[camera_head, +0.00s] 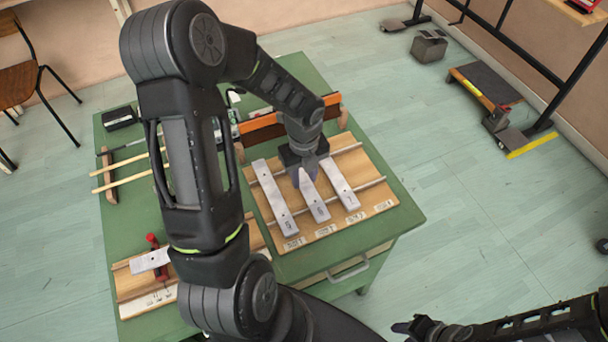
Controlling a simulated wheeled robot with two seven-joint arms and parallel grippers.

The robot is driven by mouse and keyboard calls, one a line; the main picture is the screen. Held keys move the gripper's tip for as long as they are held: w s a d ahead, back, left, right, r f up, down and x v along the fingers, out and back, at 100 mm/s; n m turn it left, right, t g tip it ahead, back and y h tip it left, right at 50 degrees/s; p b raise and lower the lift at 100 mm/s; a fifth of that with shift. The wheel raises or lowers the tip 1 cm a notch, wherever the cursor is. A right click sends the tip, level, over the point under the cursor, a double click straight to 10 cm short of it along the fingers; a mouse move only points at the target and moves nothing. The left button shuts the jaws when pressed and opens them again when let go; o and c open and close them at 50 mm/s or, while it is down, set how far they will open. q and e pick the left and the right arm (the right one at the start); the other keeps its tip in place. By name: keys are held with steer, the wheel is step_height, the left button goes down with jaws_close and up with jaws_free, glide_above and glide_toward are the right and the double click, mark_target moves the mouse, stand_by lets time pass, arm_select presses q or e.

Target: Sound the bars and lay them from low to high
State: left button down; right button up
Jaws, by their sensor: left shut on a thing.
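Three pale grey metal bars lie side by side across two rails on a wooden board (372,163) on the green table. They are the left bar (273,198), the middle bar (316,203) and the right bar (339,184). My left gripper (306,176) points down, shut on the middle bar near its far end; the hand hides part of that bar. Labels (325,231) run along the board's near edge. Another pale bar (150,261) lies on a second board (130,286) at left, partly behind my arm. My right gripper (428,328) is at the bottom edge, its jaws unclear.
Two wooden sticks (128,170) lie on a rack at the table's left. A red-handled tool (155,243) is by the second board. An orange-brown upright strip (262,128) stands behind the bars. The table (400,212) is bare at right.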

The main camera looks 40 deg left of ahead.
arm_select(q)
steer(key=shift+f, duration=0.3)
steer(key=c, duration=0.9)
jaws_free()
step_height(320, 180, up, 8)
steer(key=shift+f+b, duration=0.1)
steer(key=shift+b, duration=0.25)
steer(key=shift+f, duration=0.1)
